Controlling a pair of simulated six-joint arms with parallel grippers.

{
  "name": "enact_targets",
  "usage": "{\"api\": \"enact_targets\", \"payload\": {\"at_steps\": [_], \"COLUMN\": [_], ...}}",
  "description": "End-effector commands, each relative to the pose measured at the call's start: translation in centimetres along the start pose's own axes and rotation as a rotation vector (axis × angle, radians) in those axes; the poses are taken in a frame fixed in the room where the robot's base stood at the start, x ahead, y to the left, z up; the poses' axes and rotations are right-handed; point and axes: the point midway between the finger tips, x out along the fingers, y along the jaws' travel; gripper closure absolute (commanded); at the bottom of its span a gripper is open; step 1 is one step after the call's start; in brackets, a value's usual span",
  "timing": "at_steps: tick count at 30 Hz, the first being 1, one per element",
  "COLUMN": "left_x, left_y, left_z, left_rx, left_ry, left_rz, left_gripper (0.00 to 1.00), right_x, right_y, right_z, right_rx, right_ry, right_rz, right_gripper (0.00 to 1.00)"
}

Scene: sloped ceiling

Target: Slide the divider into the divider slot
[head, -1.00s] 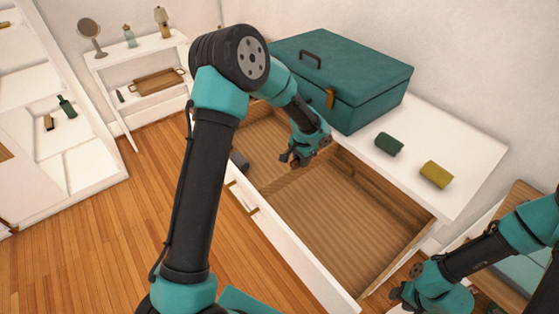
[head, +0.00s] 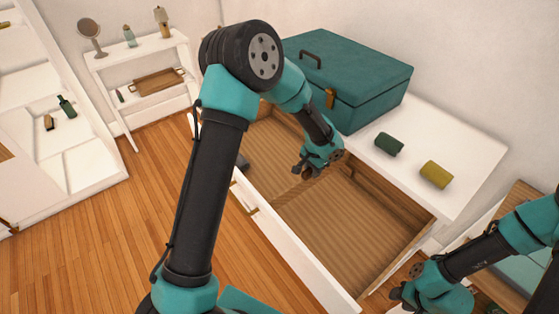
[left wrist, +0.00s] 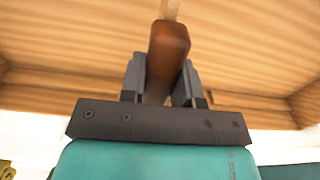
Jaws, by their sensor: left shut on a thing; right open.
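The divider is a brown wooden piece, seen end-on between the fingers in the left wrist view (left wrist: 168,55). In the head view the divider (head: 289,194) shows as a thin strip across the open drawer (head: 350,222), partly hidden by my gripper. My left gripper (head: 308,171) is shut on it, over the drawer near its back side. The divider slot cannot be made out; whether the divider sits in it or above it, I cannot tell. My right gripper (head: 399,292) is at the lower right, outside the drawer, open and apart from the divider.
A teal case (head: 350,75) stands on the white cabinet top (head: 465,150) behind the drawer. A dark green roll (head: 389,145) and a yellow roll (head: 436,174) lie there. A grey object (head: 243,162) is at the drawer's left part. The drawer's right part is clear.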

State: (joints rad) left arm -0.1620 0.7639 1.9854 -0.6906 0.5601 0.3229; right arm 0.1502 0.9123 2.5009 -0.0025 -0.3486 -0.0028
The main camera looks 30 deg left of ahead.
Motion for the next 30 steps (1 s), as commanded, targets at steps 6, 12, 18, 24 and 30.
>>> {"api": "enact_targets", "payload": {"at_steps": [6,12,18,24,30], "left_x": [0.0,0.0,0.0,0.0,0.0], "left_y": [1.4,2.6,3.9,4.9,5.0], "left_z": [0.1,0.0,0.0,0.0,0.0], "left_rx": [0.001,0.001,0.002,0.001,0.000], "left_ry": [-0.001,0.000,0.000,0.000,0.000], "left_rz": [0.000,0.000,0.000,0.000,0.000], "left_gripper": [0.87,0.87,0.87,0.87,0.87], "right_x": [0.0,0.0,0.0,0.0,0.0], "right_y": [0.0,0.0,0.0,0.0,0.0], "right_z": [0.0,0.0,0.0,0.0,0.0], "right_rx": [0.000,0.000,0.000,0.000,0.000], "right_ry": [0.000,0.000,0.000,0.000,0.000], "right_rz": [0.000,0.000,0.000,0.000,0.000], "right_gripper": [0.57,0.57,0.57,0.57,0.57]}}
